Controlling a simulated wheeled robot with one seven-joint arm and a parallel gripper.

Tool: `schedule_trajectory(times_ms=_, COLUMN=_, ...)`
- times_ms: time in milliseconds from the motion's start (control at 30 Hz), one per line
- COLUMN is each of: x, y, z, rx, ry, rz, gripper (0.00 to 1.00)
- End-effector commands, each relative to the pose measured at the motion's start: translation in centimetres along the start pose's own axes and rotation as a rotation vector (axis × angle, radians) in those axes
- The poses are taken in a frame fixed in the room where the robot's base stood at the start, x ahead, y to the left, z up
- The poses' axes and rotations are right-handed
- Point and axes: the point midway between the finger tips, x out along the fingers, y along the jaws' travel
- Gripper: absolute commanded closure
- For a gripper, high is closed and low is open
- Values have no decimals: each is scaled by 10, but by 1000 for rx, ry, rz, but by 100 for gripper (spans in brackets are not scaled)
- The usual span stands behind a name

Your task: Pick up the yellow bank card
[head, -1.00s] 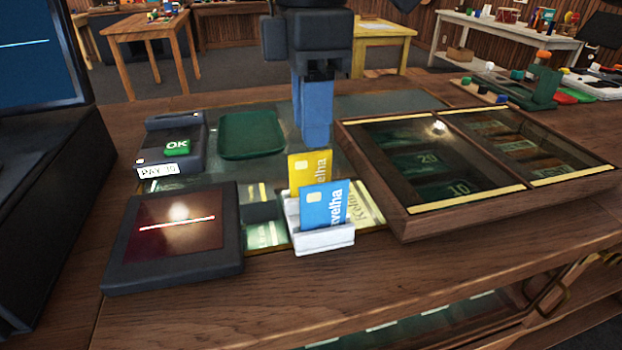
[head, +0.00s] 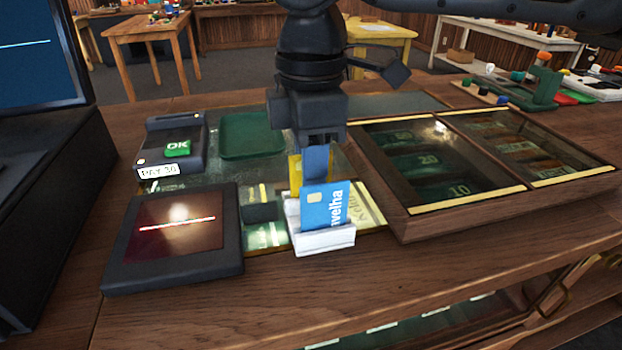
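The yellow bank card (head: 295,176) stands upright in the white card holder (head: 322,239), behind the blue bank card (head: 324,207). The blue card stands in front of the finger and hides the finger's lower end.
A dark pad with a red screen (head: 180,222) lies left of the holder. A payment terminal (head: 172,148) with a green OK button and a green tray (head: 252,135) are behind. A wooden cash case (head: 405,225) stands close on the right. The wooden counter front is clear.

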Motion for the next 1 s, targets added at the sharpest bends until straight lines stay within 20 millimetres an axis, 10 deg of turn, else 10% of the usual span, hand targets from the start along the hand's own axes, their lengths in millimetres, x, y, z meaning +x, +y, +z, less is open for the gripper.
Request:
schedule_trajectory(times_ms=200, x=0, y=0, z=0, rx=0, ry=0, rz=0, gripper=99)
schedule_trajectory(times_ms=1000, x=-30, y=0, z=0, rx=1, ry=2, rz=1, gripper=100)
